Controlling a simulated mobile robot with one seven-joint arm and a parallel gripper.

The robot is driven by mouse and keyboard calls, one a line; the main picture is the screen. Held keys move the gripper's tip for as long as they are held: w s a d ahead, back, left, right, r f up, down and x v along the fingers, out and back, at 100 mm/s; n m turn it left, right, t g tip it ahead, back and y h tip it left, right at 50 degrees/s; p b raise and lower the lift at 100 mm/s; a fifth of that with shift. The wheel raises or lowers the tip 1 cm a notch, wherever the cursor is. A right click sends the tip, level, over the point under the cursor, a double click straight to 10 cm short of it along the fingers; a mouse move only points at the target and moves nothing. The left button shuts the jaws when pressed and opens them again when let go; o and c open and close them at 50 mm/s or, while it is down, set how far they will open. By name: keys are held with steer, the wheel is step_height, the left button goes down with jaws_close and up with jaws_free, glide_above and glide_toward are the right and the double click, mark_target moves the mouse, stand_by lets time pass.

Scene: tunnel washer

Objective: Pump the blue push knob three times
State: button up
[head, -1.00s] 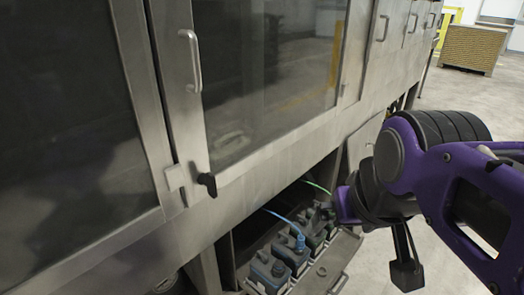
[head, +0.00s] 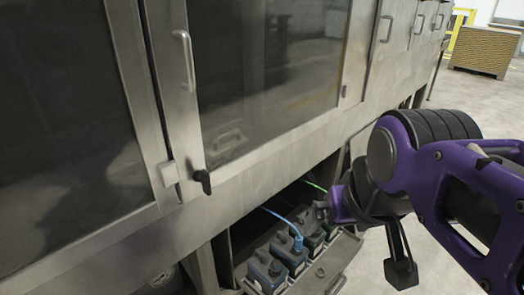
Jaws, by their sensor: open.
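A row of dark blue-grey containers (head: 266,268) stands in an open low tray (head: 345,252) under the washer. One container has a bright blue cap (head: 298,243) with a blue hose running up and left from it. I cannot tell for sure whether this cap is the blue push knob; no other clear blue knob shows. My gripper (head: 322,211) is open, seen small and partly hidden by my purple arm. It is just above the containers at the far right of the row, up and right of the blue cap. Contact cannot be made out.
The steel washer front with glass doors (head: 270,60) fills the left and middle. A door handle (head: 184,60) and a black latch (head: 202,180) stick out. A green hose (head: 315,185) rises behind the containers. Open floor lies right, with a brown crate (head: 484,50) far back.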

jaws_close()
stand_by(1.5)
